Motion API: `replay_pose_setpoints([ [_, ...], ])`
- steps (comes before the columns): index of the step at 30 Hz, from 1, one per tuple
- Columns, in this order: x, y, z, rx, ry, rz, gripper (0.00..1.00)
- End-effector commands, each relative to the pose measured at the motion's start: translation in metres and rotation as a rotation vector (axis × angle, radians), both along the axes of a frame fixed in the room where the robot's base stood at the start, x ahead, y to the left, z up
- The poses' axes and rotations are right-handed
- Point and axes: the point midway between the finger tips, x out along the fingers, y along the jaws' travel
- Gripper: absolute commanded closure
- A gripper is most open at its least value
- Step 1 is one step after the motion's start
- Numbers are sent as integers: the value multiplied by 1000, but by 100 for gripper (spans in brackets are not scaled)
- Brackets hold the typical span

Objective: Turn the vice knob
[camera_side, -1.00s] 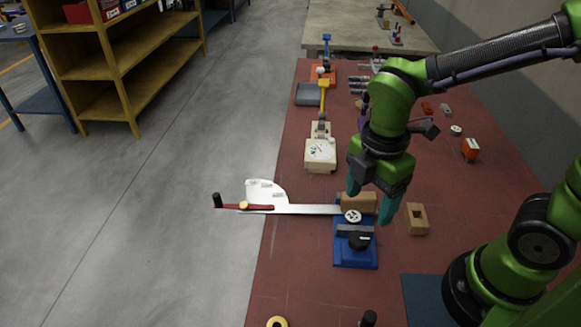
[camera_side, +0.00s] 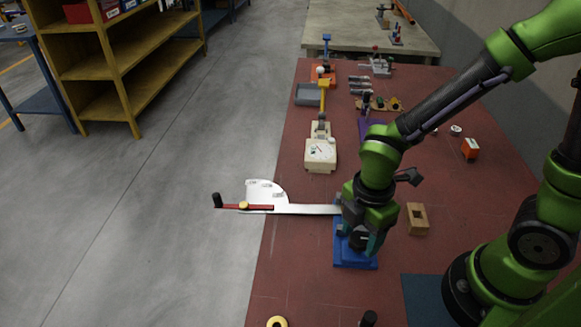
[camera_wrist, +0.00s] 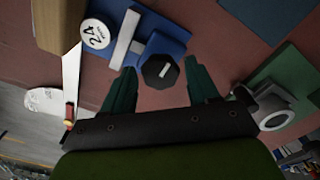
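The vice has a blue base (camera_side: 352,262), which also shows in the wrist view (camera_wrist: 172,46). Its black knob with a white mark (camera_wrist: 160,71) is plain in the wrist view and mostly hidden by my gripper in the side view. A grey jaw bar (camera_wrist: 125,38) lies beside the knob. My gripper (camera_wrist: 161,67) is open, with one teal finger on each side of the knob. Gaps show between the fingers and the knob in the wrist view. I cannot tell exactly how far down the fingertips are.
A flat metal arm with a red handle (camera_side: 250,207) reaches left from the vice past the table edge. A wooden block with a hole (camera_side: 417,218) lies to the right. A cream gauge box (camera_side: 320,155) stands behind.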

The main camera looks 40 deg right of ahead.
Motion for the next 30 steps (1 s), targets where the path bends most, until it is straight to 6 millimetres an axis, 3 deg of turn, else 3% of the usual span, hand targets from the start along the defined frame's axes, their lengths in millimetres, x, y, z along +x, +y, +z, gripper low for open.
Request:
replay_pose_setpoints([
  [1, 0, 0, 0, 0, 0, 0, 49],
  [8, 0, 0, 0, 0, 0, -1, 84],
  [20, 0, 0, 0, 0, 0, -79, 85],
  [30, -1, 0, 1, 0, 0, -348, 85],
])
